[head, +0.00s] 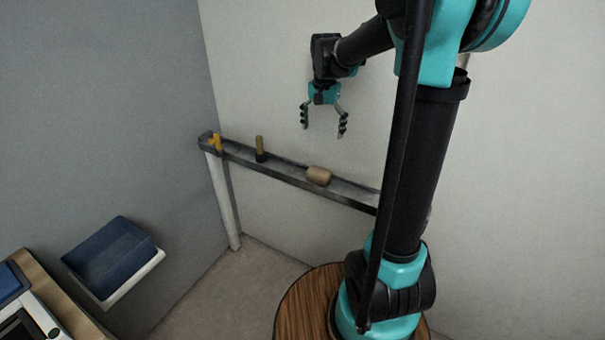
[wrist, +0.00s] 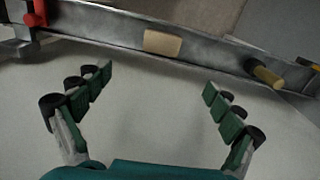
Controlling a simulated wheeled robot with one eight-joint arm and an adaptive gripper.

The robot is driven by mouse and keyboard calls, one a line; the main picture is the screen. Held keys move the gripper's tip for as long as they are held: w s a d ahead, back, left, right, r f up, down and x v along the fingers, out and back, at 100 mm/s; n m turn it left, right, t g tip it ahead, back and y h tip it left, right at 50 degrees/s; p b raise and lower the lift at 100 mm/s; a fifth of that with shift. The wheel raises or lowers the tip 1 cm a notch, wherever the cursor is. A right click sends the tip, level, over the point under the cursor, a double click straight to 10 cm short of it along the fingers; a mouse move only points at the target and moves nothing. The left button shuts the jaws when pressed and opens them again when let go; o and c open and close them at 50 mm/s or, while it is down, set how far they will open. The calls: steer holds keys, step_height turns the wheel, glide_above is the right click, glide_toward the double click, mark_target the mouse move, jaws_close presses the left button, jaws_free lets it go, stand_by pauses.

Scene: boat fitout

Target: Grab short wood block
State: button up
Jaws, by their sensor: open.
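The short wood block (head: 319,176) is a light brown, rounded-looking piece lying on the narrow dark metal ledge (head: 285,174) along the wall. In the wrist view the block (wrist: 162,43) lies on the same ledge, beyond the fingertips and roughly centred between them. My gripper (head: 323,134) hangs above the ledge in the head view, fingers pointing down, spread wide and empty. It also shows in the wrist view (wrist: 158,82), with nothing between its teal finger pads. It is apart from the block.
A yellow-handled cylindrical tool (head: 260,147) stands on the ledge left of the block. An orange item (head: 215,142) sits at the ledge's left end. In the wrist view, a red item (wrist: 36,12) is at the left. A blue bin (head: 112,258) is at lower left.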

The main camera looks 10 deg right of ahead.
mark_target(319, 171)
steer(key=f, duration=1.7)
steer(key=shift+a+f, duration=0.1)
steer(key=shift+a, duration=0.1)
steer(key=c, duration=1.3)
